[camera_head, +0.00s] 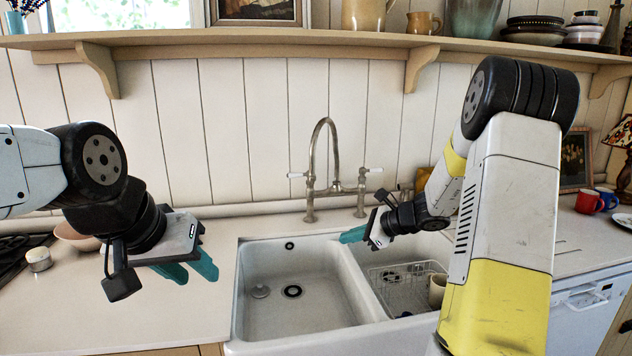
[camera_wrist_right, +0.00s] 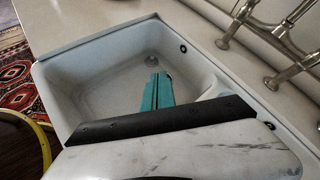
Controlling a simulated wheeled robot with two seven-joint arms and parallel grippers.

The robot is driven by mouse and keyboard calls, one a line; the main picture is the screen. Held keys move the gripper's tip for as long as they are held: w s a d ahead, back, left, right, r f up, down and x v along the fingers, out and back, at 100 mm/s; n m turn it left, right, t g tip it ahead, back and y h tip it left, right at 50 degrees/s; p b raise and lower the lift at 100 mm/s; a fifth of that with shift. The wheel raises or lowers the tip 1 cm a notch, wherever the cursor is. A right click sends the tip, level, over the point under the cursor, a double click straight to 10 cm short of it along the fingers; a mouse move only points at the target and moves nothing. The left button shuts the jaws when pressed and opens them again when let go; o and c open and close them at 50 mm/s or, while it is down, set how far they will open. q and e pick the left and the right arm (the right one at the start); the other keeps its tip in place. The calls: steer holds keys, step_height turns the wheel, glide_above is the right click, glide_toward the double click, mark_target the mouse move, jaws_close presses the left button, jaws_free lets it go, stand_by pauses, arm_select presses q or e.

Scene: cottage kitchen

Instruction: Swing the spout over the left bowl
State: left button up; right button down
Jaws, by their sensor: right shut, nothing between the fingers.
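The metal tap stands behind the sink with a tall gooseneck spout (camera_head: 325,122) arching up and to the left from the bridge between two pillars. The outlet's exact position over the sink is hard to tell. My left gripper (camera_head: 189,271) is open and empty over the left worktop.
The right bowl holds a wire rack (camera_head: 395,275) and a cup (camera_head: 437,291). White-tipped tap handles (camera_head: 374,170) stick out either side. A wooden shelf (camera_head: 330,40) runs above. The worktop (camera_head: 190,315) left of the sink is mostly clear.

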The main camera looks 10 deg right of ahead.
steer(key=w+d+r+m+t+y, duration=0.3)
steer(key=r+m+t, duration=0.3)
steer(key=r, duration=0.6)
glide_toward(310, 178)
steer(key=x, duration=0.6)
steer(key=shift+w+d, duration=0.35)
steer(key=shift+d, duration=0.1)
steer(key=shift+w+a, duration=0.25)
steer(key=shift+a, duration=0.35)
steer(key=shift+w+a, duration=0.2)
steer(key=shift+a, duration=0.35)
steer(key=shift+d, duration=0.1)
